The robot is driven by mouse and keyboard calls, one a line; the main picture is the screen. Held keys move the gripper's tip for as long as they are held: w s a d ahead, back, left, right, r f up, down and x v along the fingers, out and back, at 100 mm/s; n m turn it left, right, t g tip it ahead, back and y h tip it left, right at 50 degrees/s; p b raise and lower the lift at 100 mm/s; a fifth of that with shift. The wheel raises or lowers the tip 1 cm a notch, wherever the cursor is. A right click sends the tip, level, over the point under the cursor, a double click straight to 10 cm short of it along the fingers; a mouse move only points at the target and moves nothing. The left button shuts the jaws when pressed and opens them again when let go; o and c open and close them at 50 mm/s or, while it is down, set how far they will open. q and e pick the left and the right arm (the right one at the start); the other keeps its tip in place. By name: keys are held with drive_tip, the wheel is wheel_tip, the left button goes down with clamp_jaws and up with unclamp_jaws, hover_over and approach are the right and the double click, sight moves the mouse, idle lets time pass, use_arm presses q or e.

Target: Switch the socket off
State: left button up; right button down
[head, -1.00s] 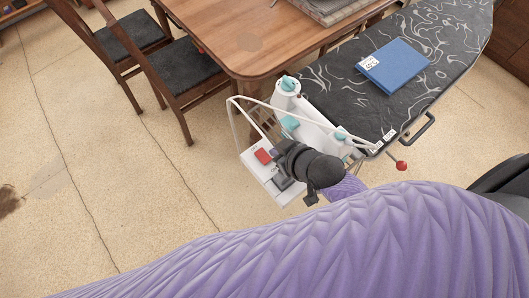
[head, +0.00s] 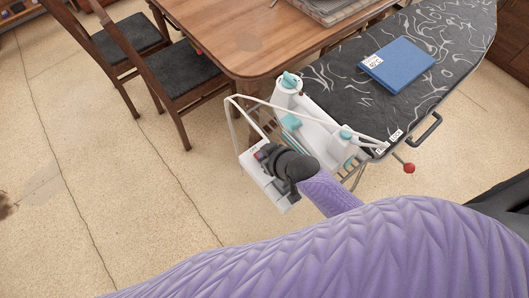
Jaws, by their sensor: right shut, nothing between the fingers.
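The socket (head: 249,166) is on the white panel at the near end of the ironing board, with a red switch partly hidden by my right gripper. My right gripper (head: 264,154) is dark, shut and empty, and sits over the panel at the switch. I cannot tell whether its fingertips touch the switch. My purple right arm covers the lower right of the view. My left gripper is not in view.
A white iron with teal parts (head: 312,130) stands by the wire frame. A wooden table (head: 225,40) and chairs (head: 187,82) are behind. The floor at left is clear.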

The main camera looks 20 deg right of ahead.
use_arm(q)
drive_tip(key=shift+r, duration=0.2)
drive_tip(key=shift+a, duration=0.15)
use_arm(e)
drive_tip(key=shift+w+a, duration=0.1)
drive_tip(key=shift+w, duration=0.1)
drive_tip(key=shift+w+a, duration=0.2)
drive_tip(key=shift+w, duration=0.4)
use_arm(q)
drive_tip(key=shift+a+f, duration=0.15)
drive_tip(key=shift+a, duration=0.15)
